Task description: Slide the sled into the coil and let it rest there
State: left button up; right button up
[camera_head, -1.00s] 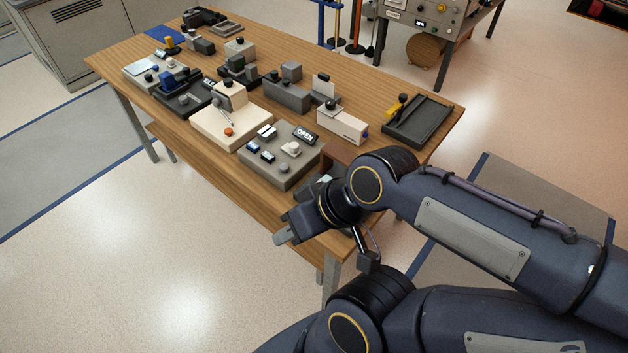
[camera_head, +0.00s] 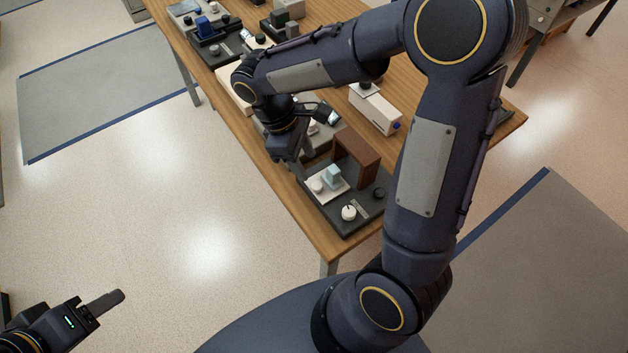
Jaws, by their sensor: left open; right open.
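A dark fixture base (camera_head: 347,222) lies at the near end of the wooden bench. My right gripper (camera_head: 290,157) is open and empty above the bench's near edge, left of the brown block. My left gripper (camera_head: 105,308) is open over the floor, far from the bench.
A white dial (camera_head: 349,213) and a black knob (camera_head: 379,193) sit on the fixture's front. A cream box (camera_head: 375,108) stands behind. Several other devices fill the bench's far part. My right arm hides much of the bench's right side. Floor at left is clear.

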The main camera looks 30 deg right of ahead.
aim_at(317, 185)
jog(key=shift+n+h, duration=0.3)
jog(key=shift+n, duration=0.1)
jog(key=x, duration=0.5)
jog(key=w+x, duration=0.1)
jog(key=x, duration=0.2)
jog(key=shift+s+a+f, duration=0.1)
jog(key=shift+a+f, duration=0.15)
jog(key=shift+f, duration=0.2)
grip_shut()
